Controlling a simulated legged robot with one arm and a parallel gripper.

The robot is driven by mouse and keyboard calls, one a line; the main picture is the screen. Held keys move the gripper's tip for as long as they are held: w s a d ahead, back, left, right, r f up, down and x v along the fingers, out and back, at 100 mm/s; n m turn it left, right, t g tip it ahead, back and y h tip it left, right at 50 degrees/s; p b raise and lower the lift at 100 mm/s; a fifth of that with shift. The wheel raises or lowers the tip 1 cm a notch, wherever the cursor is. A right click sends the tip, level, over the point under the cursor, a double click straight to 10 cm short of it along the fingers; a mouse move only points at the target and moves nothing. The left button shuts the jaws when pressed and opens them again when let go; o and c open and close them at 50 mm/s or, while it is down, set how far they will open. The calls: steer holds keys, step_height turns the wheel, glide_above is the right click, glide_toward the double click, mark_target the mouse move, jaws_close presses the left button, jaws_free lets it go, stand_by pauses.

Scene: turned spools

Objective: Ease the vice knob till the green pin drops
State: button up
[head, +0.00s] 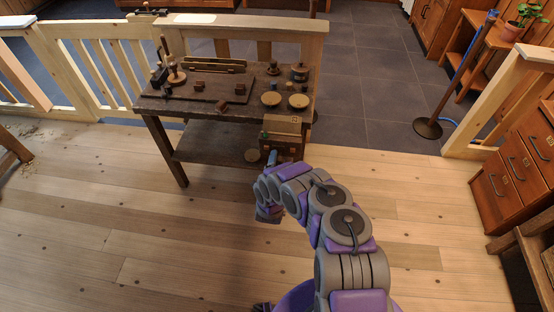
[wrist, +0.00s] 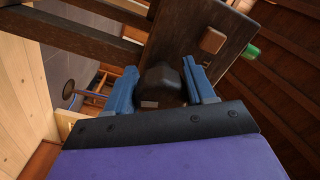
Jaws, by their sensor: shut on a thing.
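The vice (head: 284,126) is a brown block at the front right of the workbench. Its dark knob (wrist: 162,84) sits between the two blue fingers of my gripper (wrist: 160,70) in the wrist view, and my gripper is shut on it. The green pin (wrist: 251,53) sticks out past the edge of the dark vice face (wrist: 190,25); a small green spot at the vice's left side shows in the head view (head: 264,135). In the head view my gripper (head: 271,158) is low in front of the vice, and the knob is hidden there.
The dark workbench (head: 200,112) carries a board, several spools and round discs. A pale wooden railing (head: 90,65) runs behind it. A post on a round base (head: 428,128) and drawers (head: 520,165) stand to the right. The plank floor in front is clear.

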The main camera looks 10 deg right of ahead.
steer(key=n+p, duration=0.2)
steer(key=n, duration=0.2)
steer(key=shift+s+d+f, duration=0.1)
steer(key=n+p, duration=0.1)
steer(key=n, duration=0.8)
steer(key=shift+d+n, duration=0.15)
steer(key=shift+n, duration=0.15)
steer(key=n, duration=0.4)
steer(key=shift+b, duration=0.3)
steer(key=n, duration=0.5)
steer(key=shift+d+n, duration=0.1)
steer(key=shift+n, duration=0.3)
steer(key=n, duration=0.4)
steer(key=shift+r+n+p, duration=0.25)
steer(key=shift+n+p, duration=0.05)
steer(key=n, duration=0.3)
steer(key=shift+r+n, duration=0.1)
steer(key=shift+n, duration=0.2)
steer(key=n, duration=0.3)
steer(key=shift+p, duration=0.4)
steer(key=shift+c, duration=0.3)
steer(key=shift+n, duration=0.8)
